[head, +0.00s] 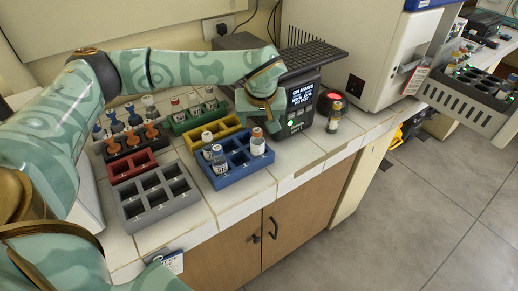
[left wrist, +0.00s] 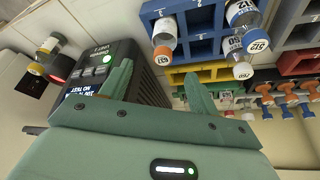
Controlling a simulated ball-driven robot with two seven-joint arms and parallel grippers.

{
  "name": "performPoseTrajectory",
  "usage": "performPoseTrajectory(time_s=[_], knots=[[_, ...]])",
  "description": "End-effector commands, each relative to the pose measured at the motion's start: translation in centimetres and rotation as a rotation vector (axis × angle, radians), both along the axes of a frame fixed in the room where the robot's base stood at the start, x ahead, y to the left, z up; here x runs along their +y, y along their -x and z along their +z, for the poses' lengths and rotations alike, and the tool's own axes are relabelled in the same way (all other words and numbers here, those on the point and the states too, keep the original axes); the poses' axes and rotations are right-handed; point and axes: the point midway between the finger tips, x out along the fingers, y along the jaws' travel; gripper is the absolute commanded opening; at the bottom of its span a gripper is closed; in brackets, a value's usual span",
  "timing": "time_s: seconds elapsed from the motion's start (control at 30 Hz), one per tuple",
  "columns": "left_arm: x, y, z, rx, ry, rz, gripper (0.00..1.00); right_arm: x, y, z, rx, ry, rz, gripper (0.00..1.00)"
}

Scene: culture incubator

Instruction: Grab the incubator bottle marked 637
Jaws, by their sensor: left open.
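The left wrist view shows bottles with blurred labels in this rack, one with an orange cap (left wrist: 165,36) and one possibly reading 512 (left wrist: 257,44). My right gripper is out of view.
The black display device (head: 300,105) stands close to my left gripper. Green (head: 205,118), yellow (head: 216,134), red (head: 131,167) and grey (head: 157,195) racks crowd the tiled bench. Bare tiles (head: 290,165) lie in front of the device. An open perforated drawer (head: 465,108) is far right.

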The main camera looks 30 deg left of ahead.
Motion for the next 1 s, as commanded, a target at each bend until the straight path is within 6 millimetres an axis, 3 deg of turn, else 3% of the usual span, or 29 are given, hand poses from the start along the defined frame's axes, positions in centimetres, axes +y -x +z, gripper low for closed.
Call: performPoseTrajectory(time_s=[0.1, 0.33, 0.57, 0.8, 0.87, 1.0], knots=[[0.4, -0.5, -1.8, 0.001, 0.001, 0.0, 0.61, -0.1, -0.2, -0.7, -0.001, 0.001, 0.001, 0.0], [0.7, -0.8, -3.2, 0.001, 0.001, 0.0, 0.61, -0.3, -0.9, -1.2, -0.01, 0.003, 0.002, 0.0], [1.5, -1.3, -7.0, 0.002, 0.0, 0.0, 0.61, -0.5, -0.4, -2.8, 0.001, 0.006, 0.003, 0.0], [1.7, -1.5, -7.1, -0.002, 0.002, -0.001, 0.61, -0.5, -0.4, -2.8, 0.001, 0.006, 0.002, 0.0], [1.7, -1.5, -7.1, -0.002, 0.001, -0.001, 0.5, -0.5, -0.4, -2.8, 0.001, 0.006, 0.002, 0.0], [1.7, -1.5, -7.1, -0.002, 0.001, -0.001, 0.11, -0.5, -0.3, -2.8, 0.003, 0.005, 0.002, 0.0]])
